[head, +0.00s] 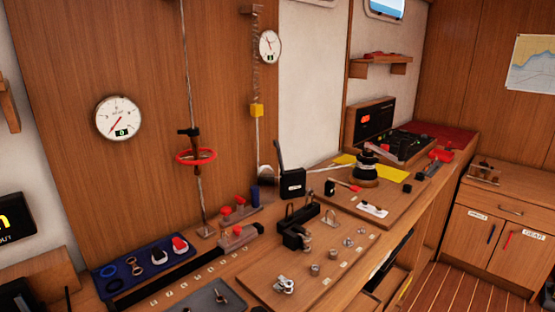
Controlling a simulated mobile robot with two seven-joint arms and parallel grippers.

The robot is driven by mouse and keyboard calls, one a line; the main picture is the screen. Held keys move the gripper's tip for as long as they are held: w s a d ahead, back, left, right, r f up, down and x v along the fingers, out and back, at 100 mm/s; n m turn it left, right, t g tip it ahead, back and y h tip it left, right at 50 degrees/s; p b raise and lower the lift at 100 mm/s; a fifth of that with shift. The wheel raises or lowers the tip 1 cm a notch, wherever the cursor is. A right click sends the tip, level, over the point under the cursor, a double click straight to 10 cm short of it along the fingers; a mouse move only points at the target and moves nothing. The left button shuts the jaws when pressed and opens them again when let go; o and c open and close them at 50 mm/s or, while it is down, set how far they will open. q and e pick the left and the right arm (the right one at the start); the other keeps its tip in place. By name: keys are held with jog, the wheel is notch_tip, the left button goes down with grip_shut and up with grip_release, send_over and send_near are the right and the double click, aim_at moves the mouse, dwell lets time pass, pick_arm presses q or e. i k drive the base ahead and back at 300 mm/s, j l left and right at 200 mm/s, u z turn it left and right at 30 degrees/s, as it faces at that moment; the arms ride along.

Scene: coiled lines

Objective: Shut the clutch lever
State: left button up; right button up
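A black clutch body (293,186) stands at the back edge of the wooden counter, near the middle of the view. Its black lever (279,154) sticks up, leaning slightly left, and is raised clear of the body. A pale line runs from the body's right side toward the black winch drum (366,166). On the left, lower blocks carry red handles, one of them a red lever (238,231); I cannot tell whether these are clutches too. Neither of my grippers shows in the view.
Small metal fittings (284,285) lie on the board. A red handwheel (196,156) hangs on a vertical rod at left. A yellow sheet (382,171) lies behind the winch.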

aim_at(276, 144)
jog(key=i+l, duration=0.15)
jog(key=l, duration=0.2)
jog(key=i+l, duration=0.15)
jog(key=l, duration=0.2)
jog(key=i+l, duration=0.1)
jog(key=l, duration=0.2)
jog(key=i+l, duration=0.15)
jog(key=l, duration=0.2)
jog(key=i+l, duration=0.15)
jog(key=l, duration=0.2)
jog(key=u, duration=2.1)
